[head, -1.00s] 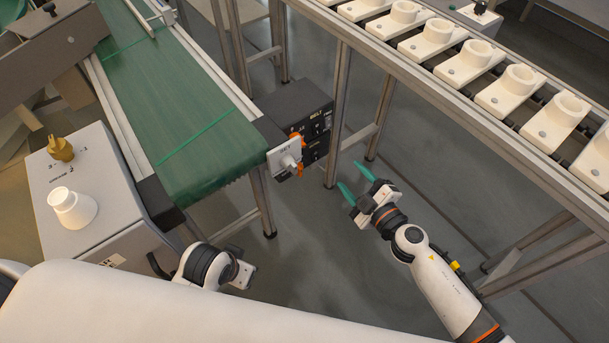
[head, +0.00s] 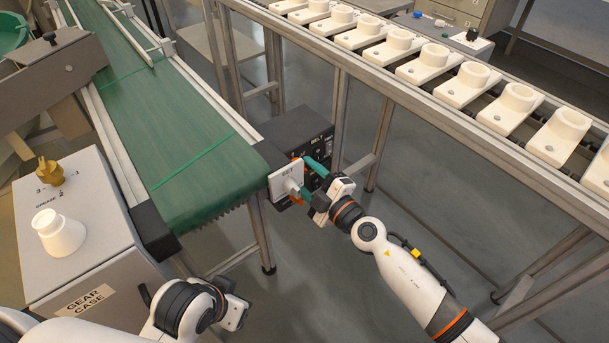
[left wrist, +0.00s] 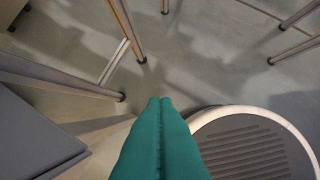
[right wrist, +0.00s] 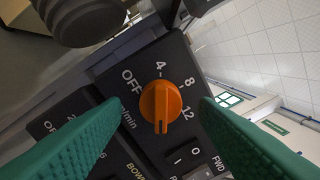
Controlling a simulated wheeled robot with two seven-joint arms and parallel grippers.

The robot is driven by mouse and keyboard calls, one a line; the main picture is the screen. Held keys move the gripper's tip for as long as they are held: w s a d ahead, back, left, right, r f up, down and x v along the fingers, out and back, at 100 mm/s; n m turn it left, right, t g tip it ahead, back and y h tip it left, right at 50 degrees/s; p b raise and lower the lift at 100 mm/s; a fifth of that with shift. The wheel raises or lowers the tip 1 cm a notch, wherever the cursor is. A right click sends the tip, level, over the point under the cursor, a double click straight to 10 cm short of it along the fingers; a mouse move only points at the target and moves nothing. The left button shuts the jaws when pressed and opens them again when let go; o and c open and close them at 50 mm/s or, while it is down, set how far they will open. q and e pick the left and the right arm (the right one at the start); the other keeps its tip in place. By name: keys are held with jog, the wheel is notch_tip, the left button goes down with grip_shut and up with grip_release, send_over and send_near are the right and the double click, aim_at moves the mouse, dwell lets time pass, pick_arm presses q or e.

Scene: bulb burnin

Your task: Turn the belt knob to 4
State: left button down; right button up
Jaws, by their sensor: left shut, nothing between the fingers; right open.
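The black belt control box (head: 295,130) is at the end of the green conveyor. In the right wrist view the orange knob (right wrist: 161,104) is on its panel, with OFF, 4, 8, 12 and m/min printed around it. The knob's ridge runs roughly up and down in that view; which mark it points to I cannot tell. My right gripper (right wrist: 160,108) is open, its green fingers on either side of the knob, with visible gaps. In the head view it (head: 306,178) is at the box front. My left gripper (left wrist: 160,103) is shut and empty, pointing at the floor.
A white SET plate (head: 285,184) partly hides the box front. The green conveyor (head: 170,120) is left of the box. A rack of white parts (head: 440,55) runs along the right. A gear case (head: 90,255) stands at left.

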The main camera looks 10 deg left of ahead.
pick_arm(q)
jog(key=shift+w+d+r+t, duration=0.1)
jog(key=shift+w+d+t, duration=0.1)
jog(key=shift+w+t, duration=0.3)
pick_arm(e)
jog(key=shift+w+a, duration=0.35)
jog(key=shift+a, duration=0.15)
pick_arm(q)
jog(key=shift+w, duration=0.1)
pick_arm(e)
jog(key=c, duration=1)
